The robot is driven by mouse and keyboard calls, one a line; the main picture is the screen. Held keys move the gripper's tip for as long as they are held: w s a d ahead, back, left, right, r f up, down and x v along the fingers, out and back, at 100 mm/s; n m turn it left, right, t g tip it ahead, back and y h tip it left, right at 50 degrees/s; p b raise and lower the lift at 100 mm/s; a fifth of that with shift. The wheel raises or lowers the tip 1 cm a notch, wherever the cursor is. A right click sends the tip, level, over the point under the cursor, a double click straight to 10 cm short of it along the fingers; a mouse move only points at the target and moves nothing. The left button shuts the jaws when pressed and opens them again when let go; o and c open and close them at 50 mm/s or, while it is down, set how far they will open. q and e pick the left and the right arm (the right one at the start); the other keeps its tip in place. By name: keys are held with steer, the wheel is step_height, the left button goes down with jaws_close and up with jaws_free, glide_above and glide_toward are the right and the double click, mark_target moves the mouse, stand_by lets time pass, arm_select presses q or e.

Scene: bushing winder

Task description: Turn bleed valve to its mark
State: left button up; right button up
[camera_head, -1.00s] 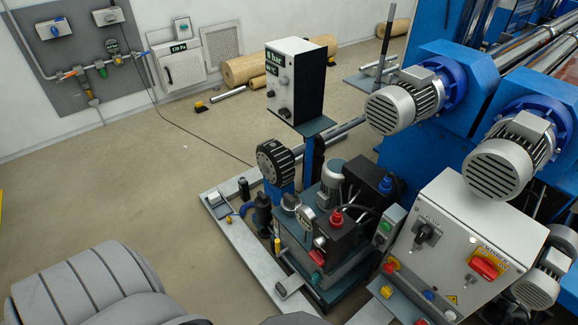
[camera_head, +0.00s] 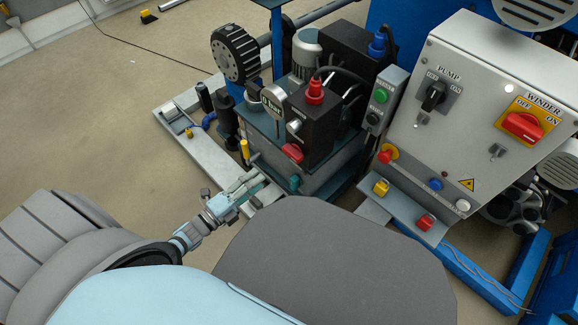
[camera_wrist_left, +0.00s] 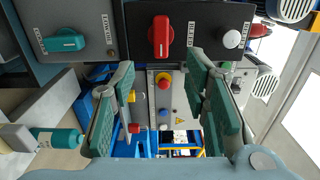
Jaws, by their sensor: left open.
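The hydraulic unit stands in the middle of the head view. Its black valve block (camera_head: 312,125) carries a red knob (camera_head: 292,153) and a silver-white knob (camera_head: 294,126). A teal knob (camera_wrist_left: 63,40) sits on the grey panel at left there. My left gripper (camera_head: 248,187) is open and empty, in front of the unit; its green-padded fingers (camera_wrist_left: 160,75) lie below the red knob in the wrist view, apart from it.
The pump and winder control box (camera_head: 475,110) stands to the right. A red-topped part (camera_head: 315,91) rises from the unit, and a black handwheel (camera_head: 235,54) is behind left. A low metal base (camera_head: 180,128) sticks out left. The floor (camera_head: 75,120) at left is clear.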

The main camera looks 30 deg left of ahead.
arm_select(q)
steer(key=b, duration=0.2)
glide_toward(289, 156)
steer(key=x, duration=0.4)
steer(key=shift+w+d, duration=0.15)
steer(key=shift+w, duration=0.25)
steer(key=b+x, duration=0.1)
steer(key=x, duration=0.3)
steer(key=shift+w, duration=0.15)
steer(key=shift+w+d+r, duration=0.1)
steer(key=shift+w+d, duration=0.1)
steer(key=shift+w, duration=0.05)
arm_select(e)
step_height(289, 156, up, 8)
steer(key=shift+a+n+g, duration=0.3)
steer(key=shift+a, duration=0.15)
steer(key=shift+s+r, duration=0.1)
arm_select(q)
jaws_close()
